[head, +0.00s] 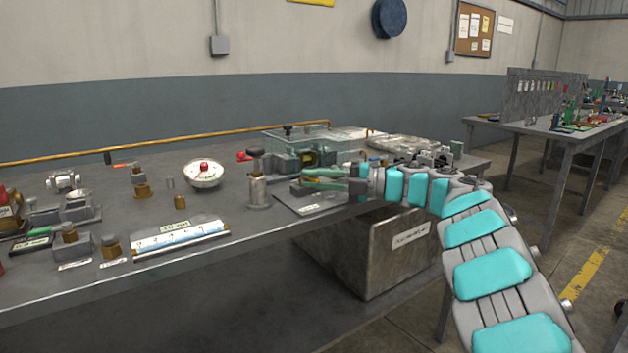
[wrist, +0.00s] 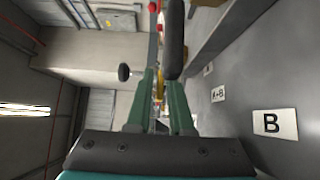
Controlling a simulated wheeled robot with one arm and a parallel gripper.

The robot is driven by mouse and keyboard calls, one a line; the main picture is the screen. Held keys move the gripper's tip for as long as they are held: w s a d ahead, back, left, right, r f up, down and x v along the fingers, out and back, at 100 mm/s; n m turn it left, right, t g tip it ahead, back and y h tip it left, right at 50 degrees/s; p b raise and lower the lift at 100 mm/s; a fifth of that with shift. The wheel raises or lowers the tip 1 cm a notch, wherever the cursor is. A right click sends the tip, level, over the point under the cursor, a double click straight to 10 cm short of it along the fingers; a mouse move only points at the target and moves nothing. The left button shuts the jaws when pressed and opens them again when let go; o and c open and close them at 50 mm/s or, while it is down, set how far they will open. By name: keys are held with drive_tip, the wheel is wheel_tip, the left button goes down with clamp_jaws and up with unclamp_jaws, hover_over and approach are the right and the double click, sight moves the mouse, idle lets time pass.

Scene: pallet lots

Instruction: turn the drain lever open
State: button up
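My gripper (head: 298,181) reaches in from the right over the bench, its green fingers pointing left. In the wrist view the two fingers (wrist: 162,100) stand a little apart, with a narrow gap between them. Nothing is clearly held. A red-handled lever (head: 245,156) sits beyond the fingers, by the clear-covered box. A short orange lever (head: 124,165) tops a brass fitting farther left. I cannot tell from markings which is the drain lever. A metal post with a dark knob (head: 256,165) stands just left of the fingertips; a dark rounded post (wrist: 175,40) shows in the wrist view.
The clear-covered box (head: 300,140) stands behind my gripper. A copper pipe (head: 160,144) runs behind.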

drive_tip(key=shift+d, duration=0.1)
drive_tip(key=d, duration=0.3)
drive_tip(key=s+d+b, duration=0.1)
drive_tip(key=d, duration=0.3)
drive_tip(key=shift+s+d, duration=0.2)
drive_tip(key=shift+d, duration=0.05)
